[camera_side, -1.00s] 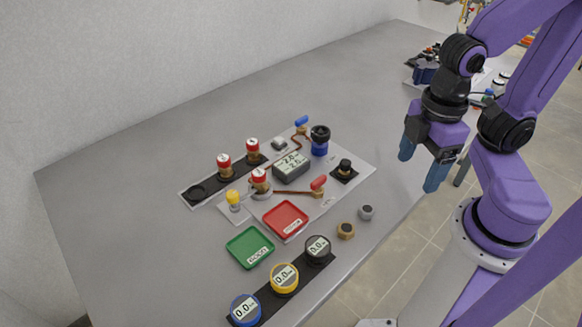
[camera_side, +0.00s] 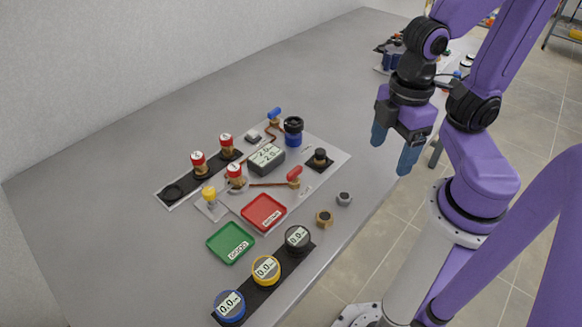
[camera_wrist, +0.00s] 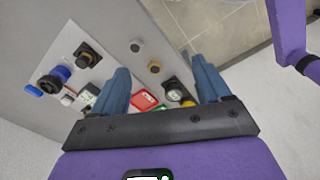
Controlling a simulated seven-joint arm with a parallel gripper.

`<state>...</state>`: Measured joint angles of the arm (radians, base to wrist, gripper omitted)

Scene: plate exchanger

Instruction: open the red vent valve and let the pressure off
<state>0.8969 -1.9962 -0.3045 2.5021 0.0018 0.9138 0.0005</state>
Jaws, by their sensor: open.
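The red vent valve's handle (camera_side: 294,174) sits on a brass body at the right end of a copper pipe, on the light panel (camera_side: 333,160). It points up to the right, in front of the grey pressure display (camera_side: 266,159), which shows two lines that look like 2.0. My gripper (camera_side: 394,150) is open and empty, pointing down, well right of the valve and above the table's right side. In the wrist view my open fingers (camera_wrist: 162,88) straddle the red tray (camera_wrist: 143,101) in the picture. I cannot make out the red handle there; my left finger may hide it.
A blue-handled valve (camera_side: 274,114) and a blue-black cylinder (camera_side: 293,131) stand behind the display. Red-capped brass fittings (camera_side: 198,162) are at left. The red tray (camera_side: 263,212), green tray (camera_side: 230,243) and round gauges (camera_side: 266,270) reading 0.0 lie in front.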

